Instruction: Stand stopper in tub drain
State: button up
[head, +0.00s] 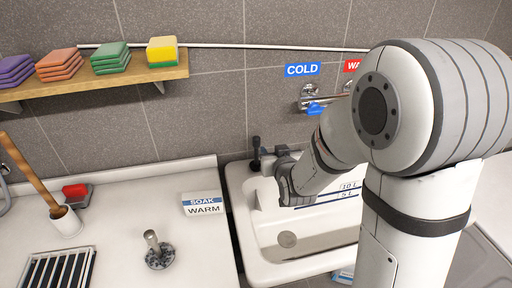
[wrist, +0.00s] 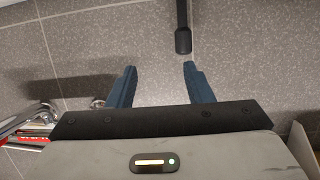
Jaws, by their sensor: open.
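A black upright rod with a thicker knob end, which looks like the stopper (head: 256,152), stands at the back left corner of the white tub (head: 246,215). Its knob end also shows in the wrist view (wrist: 183,40), beyond the fingertips and nearer the right finger. My gripper (wrist: 160,67) is open with nothing between its fingers. In the head view it is over the back of the tub, just right of the rod, with its fingers hard to make out.
A metal stem on a round base (head: 155,251) and a SOAK WARM sign (head: 203,205) stand on the left counter. A tap (head: 312,98) is on the wall behind the tub. A shelf (head: 95,82) with sponges is at upper left. My arm hides the tub's right side.

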aim_at(257, 140)
jog(key=w+a+t+p, duration=0.1)
jog(key=w+a, duration=0.1)
jog(key=w+a+f+t+y+p, duration=0.1)
jog(key=w, duration=0.2)
jog(key=w+a+t+p, duration=0.1)
jog(key=w+a, duration=0.1)
jog(key=w, duration=0.1)
jog(key=shift+w+a+f+n+y, duration=0.2)
jog(key=shift+a+f+n+y, duration=0.1)
jog(key=shift+f+n+y, duration=0.1)
grip_shut()
dwell(0.4)
